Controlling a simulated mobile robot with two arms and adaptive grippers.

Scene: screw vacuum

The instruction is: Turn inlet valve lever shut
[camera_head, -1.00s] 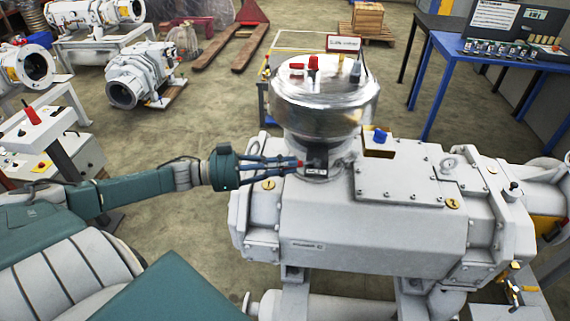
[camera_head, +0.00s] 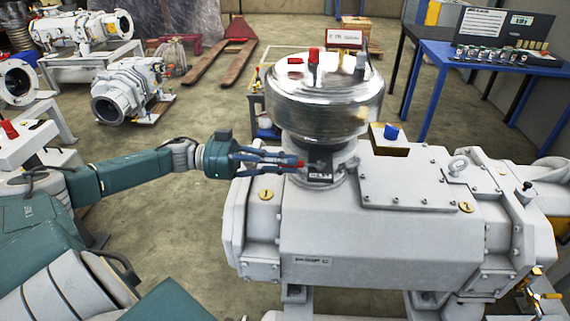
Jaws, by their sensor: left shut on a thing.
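The inlet valve lever shows as a small red tip (camera_head: 299,163) at the neck below the shiny metal canister (camera_head: 322,105), above a dark label plate. The canister stands on the large grey vacuum pump (camera_head: 375,240). My left gripper (camera_head: 290,162) reaches in from the left with its fingers at the red tip and is shut on it. The fingers hide most of the lever, so its exact angle cannot be told. My right gripper is not in view.
A blue cap (camera_head: 391,132) sits on the pump top right of the canister. A blue workbench (camera_head: 490,58) with a case stands at the back right. A red pallet jack (camera_head: 237,35) stands behind. Open floor (camera_head: 190,240) lies left of the pump.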

